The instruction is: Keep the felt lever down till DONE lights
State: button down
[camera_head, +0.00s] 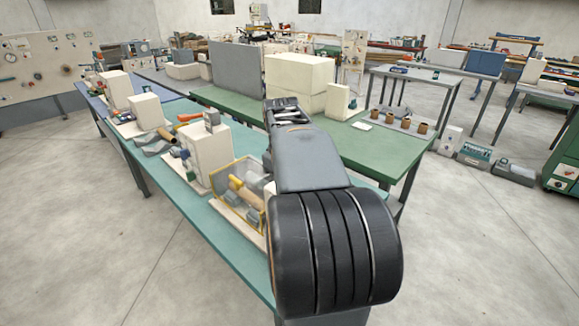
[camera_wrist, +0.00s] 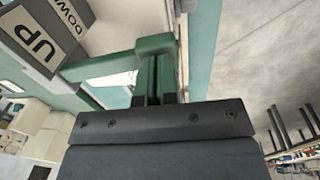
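In the wrist view, a green bar (camera_wrist: 102,67), perhaps the felt lever, runs from beside the sign to the front of my gripper. My gripper (camera_wrist: 155,92) is at the end of this green part, with its dark finger bases close together. Green uprights stand between or over the fingers, so I cannot tell whether the fingers hold the bar or only touch it. A grey sign (camera_wrist: 44,37) reads UP and DOWN. In the head view, my gripper (camera_head: 283,103) is beyond my arm over the benches, and the lever cannot be made out.
A teal bench (camera_head: 229,240) carries a cream machine block (camera_head: 210,155) and a yellow-framed guard (camera_head: 238,190) left of my arm. A green bench (camera_head: 385,148) behind holds large cream blocks (camera_head: 300,80) and small brown cups. Open concrete floor (camera_head: 480,240) lies to the right.

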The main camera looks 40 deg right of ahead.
jog(key=shift+s+f, duration=0.1)
jog(key=shift+f, duration=0.35)
notch_tip(320, 180, up, 15)
jog(key=a+p, duration=0.2)
jog(key=p, duration=0.2)
jog(key=shift+f, duration=0.1)
jog(key=w+a+f+m+t, duration=0.2)
jog(key=a+f+m, duration=0.15)
jog(key=f, duration=0.55)
jog(key=s+a+f+n, duration=0.1)
jog(key=a+f, duration=0.2)
jog(key=a, duration=0.2)
jog(key=s+a+f+n+t, duration=0.1)
jog(key=s+a+f, duration=0.1)
jog(key=a, duration=0.4)
jog(key=s+a+f+n+t+y, duration=0.1)
jog(key=s+a+f, duration=0.1)
jog(key=a, duration=0.4)
jog(key=shift+s+f, duration=0.2)
jog(key=shift+f, duration=0.65)
